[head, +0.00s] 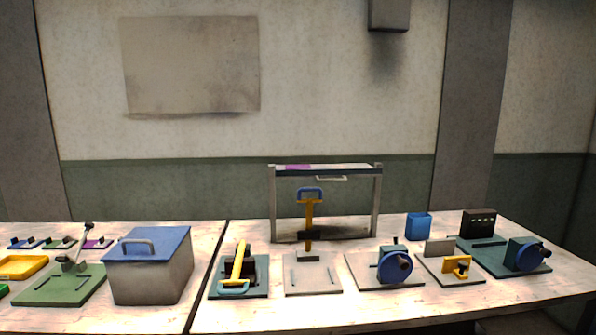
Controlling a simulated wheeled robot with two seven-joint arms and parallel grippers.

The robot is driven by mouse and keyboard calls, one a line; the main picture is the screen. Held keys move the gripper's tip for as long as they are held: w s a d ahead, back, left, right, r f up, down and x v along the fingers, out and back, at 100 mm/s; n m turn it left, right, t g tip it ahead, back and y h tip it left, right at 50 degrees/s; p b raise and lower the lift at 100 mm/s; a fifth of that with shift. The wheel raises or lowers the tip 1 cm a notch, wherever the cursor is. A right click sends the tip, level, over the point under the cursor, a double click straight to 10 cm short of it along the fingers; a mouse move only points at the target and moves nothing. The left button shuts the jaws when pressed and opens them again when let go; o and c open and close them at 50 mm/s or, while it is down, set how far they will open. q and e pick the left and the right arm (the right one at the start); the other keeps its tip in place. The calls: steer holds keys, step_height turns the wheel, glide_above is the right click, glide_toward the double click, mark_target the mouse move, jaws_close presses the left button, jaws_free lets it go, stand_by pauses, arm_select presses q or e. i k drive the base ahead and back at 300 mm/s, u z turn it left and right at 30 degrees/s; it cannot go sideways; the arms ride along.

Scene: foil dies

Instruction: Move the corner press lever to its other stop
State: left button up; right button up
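Several devices with levers stand on the tables, and I cannot tell which one is the corner press. One has a yellow lever (240,262) with a teal handle, tilted low toward the front over a dark teal base (258,288). Another has an upright yellow lever (309,214) with a blue loop handle, above a light grey base (313,285). A third, on a green base (62,286) at the left, has a grey lever (77,246) slanting up to the right. Neither of my grippers is in view.
A grey box with a blue lid (150,249) stands between the green base and the teal base. A grey frame (376,205) rises behind the upright lever.

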mark_target(240, 266)
steer(key=z, duration=0.3)
steer(key=k, duration=1.35)
steer(key=z, duration=0.05)
steer(key=i, duration=0.45)
steer(key=u, duration=0.8)
steer(key=i, duration=1.15)
steer(key=z, duration=0.45)
